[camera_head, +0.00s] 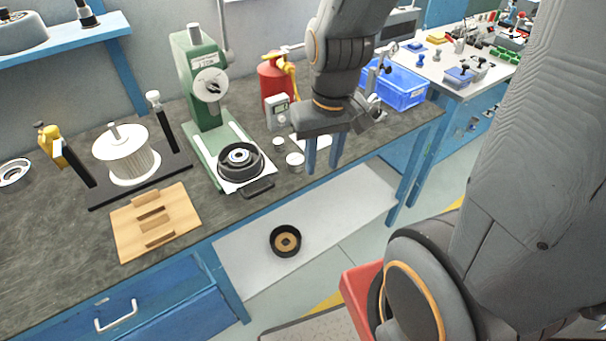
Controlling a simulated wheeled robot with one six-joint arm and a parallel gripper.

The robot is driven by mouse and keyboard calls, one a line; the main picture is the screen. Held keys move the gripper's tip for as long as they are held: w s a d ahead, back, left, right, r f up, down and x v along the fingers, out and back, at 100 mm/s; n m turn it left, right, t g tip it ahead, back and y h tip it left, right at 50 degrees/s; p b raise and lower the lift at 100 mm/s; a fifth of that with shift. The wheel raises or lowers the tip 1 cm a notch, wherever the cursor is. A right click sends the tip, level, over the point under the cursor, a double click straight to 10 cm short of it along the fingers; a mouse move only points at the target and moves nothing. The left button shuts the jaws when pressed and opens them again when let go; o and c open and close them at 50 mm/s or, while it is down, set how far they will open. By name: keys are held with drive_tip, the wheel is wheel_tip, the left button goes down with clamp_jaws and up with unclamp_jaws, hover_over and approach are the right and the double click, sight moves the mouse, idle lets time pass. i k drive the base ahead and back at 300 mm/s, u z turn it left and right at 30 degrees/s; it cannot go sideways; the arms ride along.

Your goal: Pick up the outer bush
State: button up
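My gripper (324,168) hangs over the front part of the bench, its two blue fingers pointing down with a gap between them. It looks open and empty. Two small silvery round pieces stand on the bench just left of the fingers: a nearer one (295,159) and a smaller one (278,142) behind it. Either may be the outer bush; I cannot tell which at this size. The nearer piece is close to the left finger but appears apart from it. A white sheet or plate (300,146) lies behind the fingers, partly hidden by my gripper.
A green press (203,75) holds a dark round housing (241,160) on its base, left of my gripper. A red extinguisher (273,80), a small meter (277,111) and a blue crate (398,88) stand behind. A wooden block (128,231) and white rotor (124,158) are left.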

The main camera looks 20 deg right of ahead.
sight(295, 161)
drive_tip(key=z, duration=0.65)
drive_tip(key=k, duration=1.05)
drive_tip(key=z, duration=1.25)
drive_tip(key=i, duration=1.2)
drive_tip(key=u, duration=1.5)
drive_tip(key=i, duration=0.85)
drive_tip(key=u, duration=1)
